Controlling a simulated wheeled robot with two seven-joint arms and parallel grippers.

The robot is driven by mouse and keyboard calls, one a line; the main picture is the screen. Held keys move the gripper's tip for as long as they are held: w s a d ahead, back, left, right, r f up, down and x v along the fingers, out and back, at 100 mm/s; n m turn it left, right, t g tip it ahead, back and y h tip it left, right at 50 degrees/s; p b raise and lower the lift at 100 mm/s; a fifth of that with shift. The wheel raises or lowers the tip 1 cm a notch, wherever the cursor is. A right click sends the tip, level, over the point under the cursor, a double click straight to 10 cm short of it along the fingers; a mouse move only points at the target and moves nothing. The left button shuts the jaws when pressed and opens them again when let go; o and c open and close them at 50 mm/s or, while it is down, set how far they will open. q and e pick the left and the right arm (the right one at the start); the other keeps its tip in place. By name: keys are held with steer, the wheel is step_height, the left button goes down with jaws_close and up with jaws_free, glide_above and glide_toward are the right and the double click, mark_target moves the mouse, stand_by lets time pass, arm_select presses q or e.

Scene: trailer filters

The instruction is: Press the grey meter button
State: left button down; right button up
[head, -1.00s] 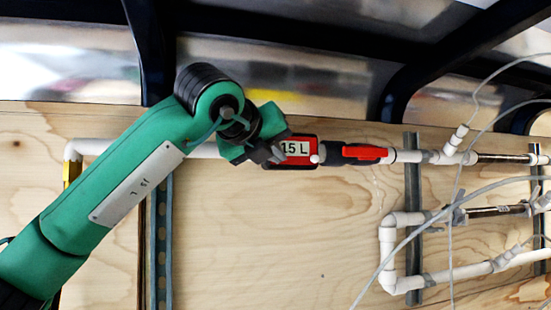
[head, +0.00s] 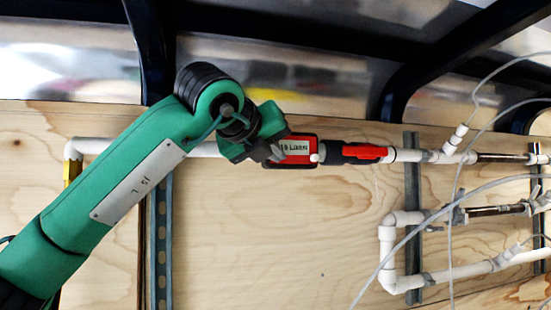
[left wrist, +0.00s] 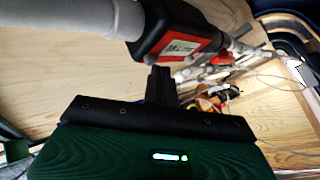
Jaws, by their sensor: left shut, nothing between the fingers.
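The red and black flow meter (head: 305,150) sits in the white pipe line on the plywood wall. Its pale display (head: 297,147) shows small text, too blurred to read surely. My left gripper (head: 275,152) is shut and empty, with its tips at the left end of the meter's face, very close to it or touching. The grey button cannot be made out; the gripper covers that part. In the left wrist view the meter (left wrist: 178,36) is just above my dark shut fingers (left wrist: 162,80). My right gripper is not in view.
A valve with a red handle (head: 365,152) follows the meter on the right. White pipes (head: 388,250), grey wall rails (head: 412,190) and loose thin tubes (head: 450,215) fill the right side. The plywood below the meter (head: 280,230) is clear.

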arm_select(q)
steer(key=shift+s+d+b, duration=0.2)
steer(key=shift+s+b, duration=0.25)
steer(key=shift+s, duration=0.25)
steer(key=shift+f, duration=0.1)
steer(key=s+b, duration=0.1)
steer(key=s+d+b, duration=0.1)
steer(key=s, duration=0.1)
steer(key=s+b, duration=0.1)
steer(key=shift+s+d, duration=0.25)
steer(key=shift+s, duration=0.1)
stand_by(0.5)
